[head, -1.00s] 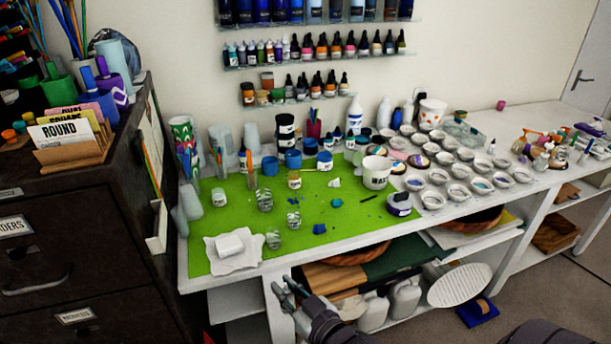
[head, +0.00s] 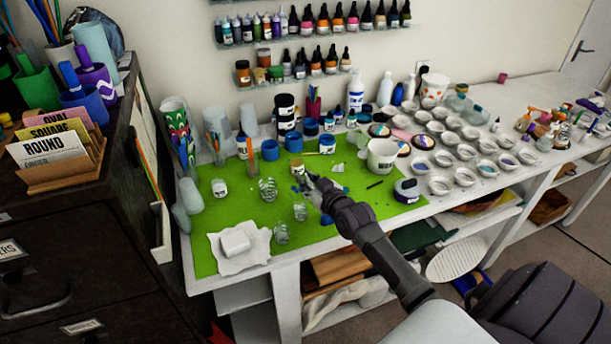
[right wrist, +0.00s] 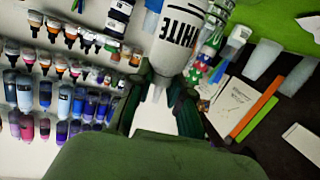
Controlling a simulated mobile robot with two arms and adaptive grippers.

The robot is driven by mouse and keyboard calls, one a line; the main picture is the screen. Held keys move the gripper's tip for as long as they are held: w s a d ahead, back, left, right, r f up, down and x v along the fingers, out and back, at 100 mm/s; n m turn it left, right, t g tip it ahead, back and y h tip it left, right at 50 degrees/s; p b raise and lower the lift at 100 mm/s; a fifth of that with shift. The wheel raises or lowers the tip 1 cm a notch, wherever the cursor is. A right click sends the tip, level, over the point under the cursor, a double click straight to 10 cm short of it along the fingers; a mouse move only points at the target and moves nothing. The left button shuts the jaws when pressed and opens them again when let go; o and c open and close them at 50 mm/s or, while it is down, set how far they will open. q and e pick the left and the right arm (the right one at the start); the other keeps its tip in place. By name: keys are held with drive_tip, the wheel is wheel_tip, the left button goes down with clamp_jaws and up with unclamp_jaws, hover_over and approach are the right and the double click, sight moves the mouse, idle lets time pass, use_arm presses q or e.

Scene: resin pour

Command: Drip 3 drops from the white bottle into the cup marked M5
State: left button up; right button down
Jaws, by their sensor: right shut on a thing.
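The white bottle (right wrist: 178,40), lettered WHITE, shows large in the right wrist view. Its narrow nozzle lies between the dark fingers of my right gripper (right wrist: 165,100), which is shut on it. In the head view my right gripper (head: 310,186) is low over the middle of the green mat; the bottle is not clearly distinguishable there. Clear cups stand close by: one (head: 268,190) left of the gripper, one (head: 300,211) just below it and one (head: 281,234) nearer the front. I cannot read M5 on any of them. My left gripper is not in view.
A white tub (head: 383,156) with dark lettering and a round lidded jar (head: 407,190) stand to the right. A white block lies on crumpled paper (head: 240,262) at the front left. Bottles and jars crowd the mat's back edge.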

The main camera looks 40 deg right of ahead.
sight(307, 196)
drive_tip(key=shift+a+r+n, duration=0.15)
drive_tip(key=shift+r+n, duration=0.1)
drive_tip(key=shift+n, duration=0.45)
wheel_tip(307, 196, down, 4)
drive_tip(key=n+h+b, duration=0.1)
drive_tip(key=n+b, duration=0.1)
drive_tip(key=n, duration=0.1)
drive_tip(key=n+g+h+b, duration=0.1)
drive_tip(key=n+b, duration=0.2)
drive_tip(key=shift+r+n+h, duration=0.1)
drive_tip(key=shift+n+h, duration=0.3)
drive_tip(key=shift+d+n, duration=0.2)
drive_tip(key=shift+n, duration=0.4)
wheel_tip(307, 196, down, 3)
drive_tip(key=n+h+b, duration=0.2)
drive_tip(key=n, duration=0.2)
drive_tip(key=shift+r, duration=0.2)
drive_tip(key=shift+n, duration=0.5)
drive_tip(key=shift+s+r+h, duration=0.1)
drive_tip(key=shift+r+h, duration=0.05)
drive_tip(key=shift+h, duration=0.15)
drive_tip(key=shift+n, duration=0.7)
drive_tip(key=shift+r+n+h+b, duration=0.15)
drive_tip(key=shift+n+h+b, duration=0.15)
drive_tip(key=shift+n, duration=0.3)
